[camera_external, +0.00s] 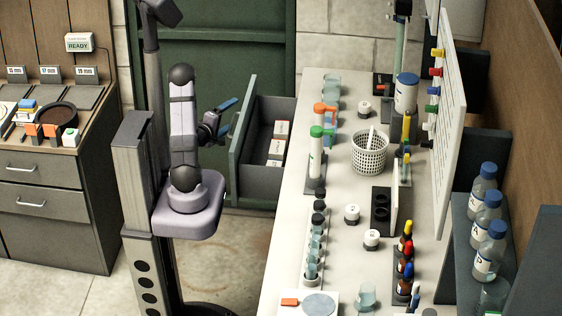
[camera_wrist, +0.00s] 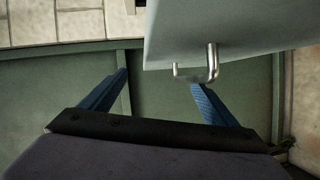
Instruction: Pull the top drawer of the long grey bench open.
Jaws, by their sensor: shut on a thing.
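The top drawer (camera_external: 240,135) of the long grey bench (camera_external: 345,285) stands well out from the bench's left side in the external view. Its inside shows, with several pale labelled packets (camera_external: 277,143) in it. My gripper (camera_external: 227,116) is at the outer face of the drawer front, its blue fingers level with the upper part. In the wrist view the drawer front (camera_wrist: 235,25) is at the top, with a bent metal handle (camera_wrist: 212,62) at my gripper's fingertips (camera_wrist: 160,79). My gripper is shut on the handle; the exact contact is hard to see.
The bench top holds bottles, vials and a white mesh basket (camera_external: 370,152). A green door (camera_external: 215,60) is behind the drawer. Floor (camera_external: 235,245) is clear in front of the drawer.

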